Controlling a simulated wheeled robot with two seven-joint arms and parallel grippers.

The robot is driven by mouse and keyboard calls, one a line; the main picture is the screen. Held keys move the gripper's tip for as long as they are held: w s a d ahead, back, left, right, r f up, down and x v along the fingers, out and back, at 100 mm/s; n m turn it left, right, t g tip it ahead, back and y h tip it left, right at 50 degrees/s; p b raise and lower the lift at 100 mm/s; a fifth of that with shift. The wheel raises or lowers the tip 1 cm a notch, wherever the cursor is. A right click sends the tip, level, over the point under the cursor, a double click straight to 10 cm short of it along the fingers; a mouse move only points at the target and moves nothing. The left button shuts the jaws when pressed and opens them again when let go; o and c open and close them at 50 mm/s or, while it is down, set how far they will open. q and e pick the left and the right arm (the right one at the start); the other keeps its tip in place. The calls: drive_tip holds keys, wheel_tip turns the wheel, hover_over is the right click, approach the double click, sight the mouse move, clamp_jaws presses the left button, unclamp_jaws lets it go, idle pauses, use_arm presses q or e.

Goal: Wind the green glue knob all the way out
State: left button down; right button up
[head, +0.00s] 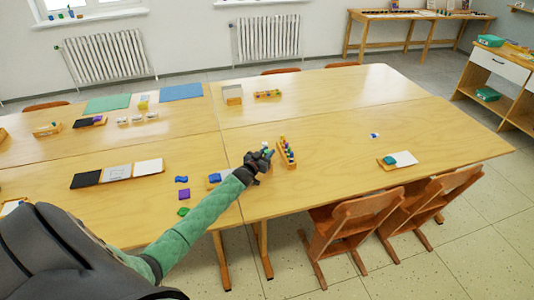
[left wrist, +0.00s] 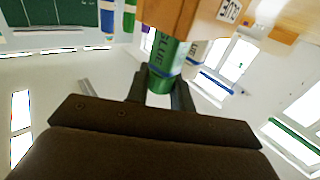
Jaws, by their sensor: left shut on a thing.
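A green glue stick (left wrist: 163,52) with the word GLUE on it shows in the left wrist view, partly covered by a wooden block (left wrist: 190,14). My left gripper (left wrist: 160,94) is shut on the green end of the stick, its knob (left wrist: 158,84), with one dark finger on each side. In the head view my left gripper (head: 266,157) is over the table, just left of a wooden rack (head: 288,160) with several coloured pieces. The gripper hides most of the glue stick there. My right gripper is not in view.
The table (head: 330,170) has free room right of the rack. Blue, purple and green pieces (head: 183,195) lie left of my forearm. Wooden chairs (head: 352,215) stand at the near edge.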

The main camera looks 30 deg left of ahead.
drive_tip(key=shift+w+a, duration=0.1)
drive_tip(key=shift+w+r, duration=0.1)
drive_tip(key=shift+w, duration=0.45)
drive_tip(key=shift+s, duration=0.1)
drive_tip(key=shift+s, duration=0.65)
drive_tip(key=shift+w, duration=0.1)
